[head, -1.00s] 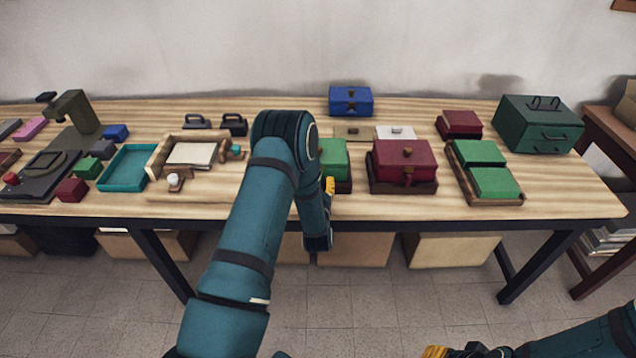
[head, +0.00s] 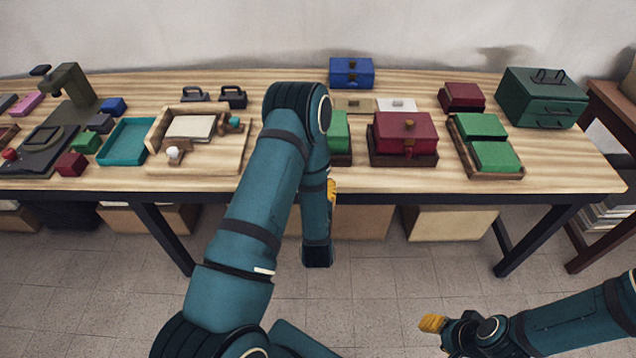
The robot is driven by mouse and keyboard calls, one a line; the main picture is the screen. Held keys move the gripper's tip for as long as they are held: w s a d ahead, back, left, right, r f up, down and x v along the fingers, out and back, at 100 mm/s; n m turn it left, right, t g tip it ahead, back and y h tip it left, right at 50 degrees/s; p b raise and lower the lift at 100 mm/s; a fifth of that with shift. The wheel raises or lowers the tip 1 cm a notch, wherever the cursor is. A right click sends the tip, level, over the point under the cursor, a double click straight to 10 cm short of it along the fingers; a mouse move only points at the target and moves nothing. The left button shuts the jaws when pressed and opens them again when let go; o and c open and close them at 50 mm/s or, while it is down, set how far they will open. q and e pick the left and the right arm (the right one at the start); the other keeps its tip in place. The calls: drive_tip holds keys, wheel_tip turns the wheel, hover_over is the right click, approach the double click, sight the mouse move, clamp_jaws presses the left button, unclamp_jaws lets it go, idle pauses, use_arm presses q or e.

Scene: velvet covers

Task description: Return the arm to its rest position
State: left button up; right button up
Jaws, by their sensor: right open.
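My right gripper (head: 432,323) shows at the lower right, above the floor and in front of the table. Its yellow fingertip points left, it is open, and nothing shows in it. My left arm rises from the bottom centre, bends at the elbow over the table's front part, and its forearm hangs down in front of the table edge. A yellow part of my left gripper (head: 332,192) peeks out behind that forearm. The rest of it is hidden, so its jaws cannot be made out.
The long wooden table (head: 400,184) holds a red box (head: 404,133), green covers (head: 494,157) in a tray, a dark green chest (head: 541,97), a blue box (head: 351,72), a teal tray (head: 126,142) and a press (head: 70,88). The floor (head: 390,290) between my arms is clear.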

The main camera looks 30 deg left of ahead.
idle(0.3)
use_arm(q)
drive_tip(key=s+d+f+m+g+h, duration=0.2)
drive_tip(key=s+d+f+g+h, duration=0.25)
drive_tip(key=d, duration=0.35)
drive_tip(key=s+d+f+m+g+h, duration=0.1)
drive_tip(key=s+d+f+g+h, duration=0.25)
drive_tip(key=d+f+h, duration=0.35)
drive_tip(key=s+d+r+m+g+h, duration=0.2)
drive_tip(key=s+d+g, duration=0.3)
drive_tip(key=s, duration=0.3)
drive_tip(key=shift+d+r, duration=0.65)
drive_tip(key=shift+d, duration=0.05)
